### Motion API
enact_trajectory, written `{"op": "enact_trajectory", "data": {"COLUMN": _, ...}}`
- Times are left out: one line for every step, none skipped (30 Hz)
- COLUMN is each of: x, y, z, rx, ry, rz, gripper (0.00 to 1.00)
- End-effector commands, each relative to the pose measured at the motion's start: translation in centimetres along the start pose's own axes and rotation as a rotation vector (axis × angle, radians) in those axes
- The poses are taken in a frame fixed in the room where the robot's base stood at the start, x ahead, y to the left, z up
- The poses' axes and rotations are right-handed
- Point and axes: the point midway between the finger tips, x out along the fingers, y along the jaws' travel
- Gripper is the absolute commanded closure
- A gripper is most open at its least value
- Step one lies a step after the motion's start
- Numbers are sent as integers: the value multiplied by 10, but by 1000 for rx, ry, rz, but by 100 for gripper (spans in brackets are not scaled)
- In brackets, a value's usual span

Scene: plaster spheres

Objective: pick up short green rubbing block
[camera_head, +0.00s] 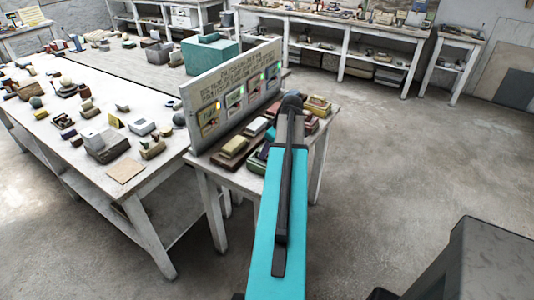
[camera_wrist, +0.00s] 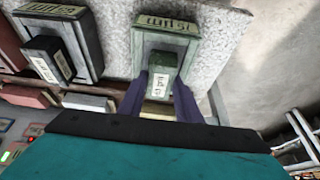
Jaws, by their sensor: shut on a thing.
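A short green block (camera_wrist: 163,62) with a pale label on its end shows in the wrist view, between the two dark fingers of my gripper (camera_wrist: 162,86). My gripper is shut on it. The block stands over a larger green-grey base (camera_wrist: 187,33) with a pale lettered label; whether the two touch cannot be told. In the head view my arm covers the block and the fingertips.
A black block on a base (camera_wrist: 47,58) lies left of the green one. The small white table (camera_head: 209,171) carries several other blocks and an upright lettered panel (camera_head: 218,77). A long cluttered table (camera_head: 165,172) stands to the left. Open floor (camera_head: 400,150) lies right.

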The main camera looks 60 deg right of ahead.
Motion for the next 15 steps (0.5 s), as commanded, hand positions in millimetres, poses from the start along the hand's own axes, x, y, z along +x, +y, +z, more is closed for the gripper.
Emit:
{"op": "enact_trajectory", "data": {"x": 0, "y": 0, "z": 0, "rx": 0, "ry": 1, "rz": 0, "gripper": 98}}
{"op": "enact_trajectory", "data": {"x": 0, "y": 0, "z": 0, "rx": 0, "ry": 1, "rz": 0, "gripper": 98}}
{"op": "enact_trajectory", "data": {"x": -1, "y": 0, "z": 0, "rx": 0, "ry": 1, "rz": 0, "gripper": 98}}
{"op": "enact_trajectory", "data": {"x": -1, "y": 0, "z": -1, "rx": 0, "ry": 1, "rz": 0, "gripper": 98}}
{"op": "enact_trajectory", "data": {"x": -2, "y": 0, "z": -1, "rx": 0, "ry": 1, "rz": 1, "gripper": 98}}
{"op": "enact_trajectory", "data": {"x": -2, "y": 0, "z": -1, "rx": 0, "ry": 1, "rz": 1, "gripper": 98}}
{"op": "enact_trajectory", "data": {"x": -3, "y": 0, "z": -2, "rx": 0, "ry": 1, "rz": 1, "gripper": 98}}
{"op": "enact_trajectory", "data": {"x": -4, "y": 0, "z": -2, "rx": 0, "ry": 1, "rz": 1, "gripper": 98}}
{"op": "enact_trajectory", "data": {"x": -6, "y": 1, "z": -3, "rx": 0, "ry": 1, "rz": 2, "gripper": 98}}
{"op": "enact_trajectory", "data": {"x": -7, "y": 1, "z": -3, "rx": 0, "ry": 2, "rz": 2, "gripper": 98}}
{"op": "enact_trajectory", "data": {"x": -9, "y": 1, "z": -4, "rx": 0, "ry": 2, "rz": 3, "gripper": 98}}
{"op": "enact_trajectory", "data": {"x": -11, "y": 1, "z": -5, "rx": 0, "ry": 2, "rz": 3, "gripper": 98}}
{"op": "enact_trajectory", "data": {"x": -13, "y": 1, "z": -6, "rx": 0, "ry": 1, "rz": 2, "gripper": 98}}
{"op": "enact_trajectory", "data": {"x": -14, "y": 1, "z": -6, "rx": 0, "ry": 1, "rz": 2, "gripper": 98}}
{"op": "enact_trajectory", "data": {"x": -18, "y": 1, "z": -7, "rx": 0, "ry": 1, "rz": 2, "gripper": 98}}
